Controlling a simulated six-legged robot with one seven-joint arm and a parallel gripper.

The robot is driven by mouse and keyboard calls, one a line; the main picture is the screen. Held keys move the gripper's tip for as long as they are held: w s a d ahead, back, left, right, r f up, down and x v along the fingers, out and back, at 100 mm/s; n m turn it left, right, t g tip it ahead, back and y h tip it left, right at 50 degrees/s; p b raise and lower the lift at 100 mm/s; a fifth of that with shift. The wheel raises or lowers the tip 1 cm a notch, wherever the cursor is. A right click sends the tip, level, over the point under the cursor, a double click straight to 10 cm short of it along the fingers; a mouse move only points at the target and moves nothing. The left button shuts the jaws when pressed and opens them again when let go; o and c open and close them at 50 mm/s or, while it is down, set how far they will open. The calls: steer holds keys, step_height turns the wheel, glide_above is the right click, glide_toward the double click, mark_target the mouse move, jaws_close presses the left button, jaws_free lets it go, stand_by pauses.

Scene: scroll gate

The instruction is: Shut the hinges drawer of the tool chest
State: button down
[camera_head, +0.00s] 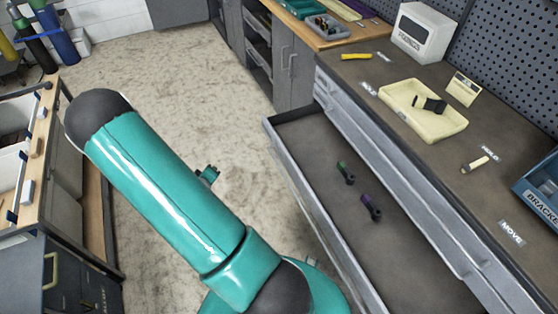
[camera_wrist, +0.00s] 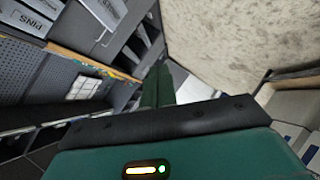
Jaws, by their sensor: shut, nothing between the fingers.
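A wide grey drawer (camera_head: 330,170) of the tool chest stands pulled out in the head view. Its label is not readable there, so I cannot tell from it whether this is the hinges drawer. In the wrist view, drawer fronts show at the upper left, one marked PINS (camera_wrist: 27,20). My gripper (camera_wrist: 158,75) is shut and empty in the wrist view. In the head view my teal arm hides most of it, left of the open drawer and apart from it.
The chest top holds a cream tray (camera_head: 443,126) with a dark item, a white box (camera_head: 422,35) and a blue bin (camera_head: 545,192) at the right edge. A wooden-topped bench (camera_head: 48,150) stands at the left. Bare floor (camera_head: 170,70) lies between.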

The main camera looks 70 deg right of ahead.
steer(key=s+d+f+n+g+h, duration=0.1)
steer(key=s+d+f+g+h, duration=0.2)
steer(key=s, duration=0.4)
steer(key=n+h, duration=0.3)
glide_toward(285, 152)
steer(key=w+d, duration=0.2)
steer(key=w, duration=0.1)
steer(key=s+d, duration=0.2)
steer(key=d, duration=0.1)
steer(key=shift+s+f, duration=0.15)
steer(key=shift+f, duration=0.05)
steer(key=shift+s+d, duration=0.25)
steer(key=shift+d, duration=0.1)
steer(key=s+d, duration=1)
steer(key=d, duration=0.1)
steer(key=s+d, duration=0.5)
steer(key=shift+d, duration=0.4)
steer(key=shift+w, duration=0.15)
